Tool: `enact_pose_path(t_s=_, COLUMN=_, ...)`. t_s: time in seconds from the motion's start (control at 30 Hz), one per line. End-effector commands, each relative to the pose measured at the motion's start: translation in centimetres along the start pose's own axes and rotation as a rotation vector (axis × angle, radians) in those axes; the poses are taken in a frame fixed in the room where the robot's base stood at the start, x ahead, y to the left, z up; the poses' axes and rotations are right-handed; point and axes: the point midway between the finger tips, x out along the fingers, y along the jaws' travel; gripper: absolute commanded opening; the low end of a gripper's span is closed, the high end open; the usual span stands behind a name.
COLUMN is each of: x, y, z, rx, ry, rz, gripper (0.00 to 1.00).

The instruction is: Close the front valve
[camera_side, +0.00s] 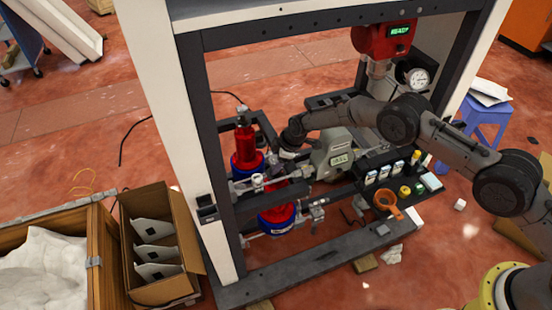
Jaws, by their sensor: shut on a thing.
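My gripper (280,168) reaches down inside the frame, over silver pipework between two red cylinders with blue bases. Its fingers are small and partly hidden, but it is shut on a part of the valve fittings. One red cylinder (246,150) stands upright behind and to the left. The other red cylinder (278,214) is nearer the camera and partly covered by the pipework. The upper silver pipe has a fitting (257,182) left of my gripper. A lower pipe has a fitting (317,212) at its right. Which fitting is the front valve, and its handle angle, I cannot tell.
A dark frame with a white post (180,130) encloses the work. A grey machine (333,155) stands right of my gripper. Small bottles and an orange cup (388,203) sit farther right. A red unit (383,40) hangs above. A cardboard box (160,245) stands outside, left.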

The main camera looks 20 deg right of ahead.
Motion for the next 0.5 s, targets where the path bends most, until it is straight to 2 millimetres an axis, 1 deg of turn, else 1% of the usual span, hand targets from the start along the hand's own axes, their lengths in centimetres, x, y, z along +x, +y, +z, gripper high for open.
enact_pose_path(t_s=0.03, x=-0.01, y=0.05, z=-0.01, rx=0.0, ry=0.0, rz=0.001, gripper=0.17)
enact_pose_path(t_s=0.1, x=-0.02, y=0.05, z=-0.01, rx=0.0, ry=0.0, rz=0.001, gripper=0.05)
enact_pose_path(t_s=0.13, x=-0.02, y=0.06, z=-0.01, rx=0.0, ry=0.0, rz=0.001, gripper=0.0)
enact_pose_path(t_s=0.3, x=-0.02, y=0.04, z=-0.01, rx=0.022, ry=-0.007, rz=0.009, gripper=0.0)
enact_pose_path(t_s=0.5, x=-0.02, y=0.02, z=-0.04, rx=0.136, ry=-0.035, rz=0.048, gripper=0.0)
